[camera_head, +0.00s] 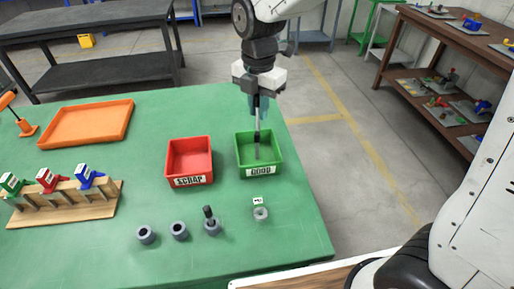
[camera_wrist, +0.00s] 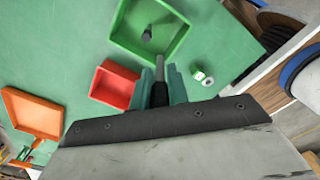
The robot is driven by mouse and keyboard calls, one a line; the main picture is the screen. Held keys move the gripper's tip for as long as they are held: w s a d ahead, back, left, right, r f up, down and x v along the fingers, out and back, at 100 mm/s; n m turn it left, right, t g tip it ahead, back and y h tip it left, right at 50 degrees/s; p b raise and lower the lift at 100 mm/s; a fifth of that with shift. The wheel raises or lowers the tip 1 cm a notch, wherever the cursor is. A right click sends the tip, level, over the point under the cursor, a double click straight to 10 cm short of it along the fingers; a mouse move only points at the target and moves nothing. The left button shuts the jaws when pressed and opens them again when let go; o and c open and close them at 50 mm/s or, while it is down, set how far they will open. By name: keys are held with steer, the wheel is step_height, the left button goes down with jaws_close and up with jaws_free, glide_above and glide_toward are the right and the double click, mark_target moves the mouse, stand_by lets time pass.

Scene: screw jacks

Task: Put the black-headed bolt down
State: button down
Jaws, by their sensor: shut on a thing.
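My gripper (camera_head: 259,104) is above the green GOOD bin (camera_head: 276,148), fingers pointing down. It is shut on the black-headed bolt (camera_head: 257,120), whose grey shank points down toward the bin. In the wrist view, the black head (camera_wrist: 159,96) sits between the teal fingertips (camera_wrist: 160,88) and the shank extends beyond them. The green bin shows there too (camera_wrist: 127,43), with a dark bolt-like piece (camera_wrist: 147,33) inside it. In the head view the held bolt overlaps the bin's inside, so its height above the floor is hard to tell.
The red SCRAP bin (camera_head: 188,160) stands just left of the green bin. In front are grey collars (camera_head: 146,235), one holding an upright black-topped piece (camera_head: 208,213), and a pale ring (camera_head: 261,214) by a small tag. An orange tray (camera_head: 88,123) and a wooden rack (camera_head: 66,202) stand left.

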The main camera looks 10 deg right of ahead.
mark_target(258, 150)
step_height(258, 150, down, 14)
steer(key=shift+f, duration=0.2)
steer(key=shift+f, duration=0.1)
steer(key=c, duration=1.4)
jaws_free()
steer(key=shift+o, duration=0.2)
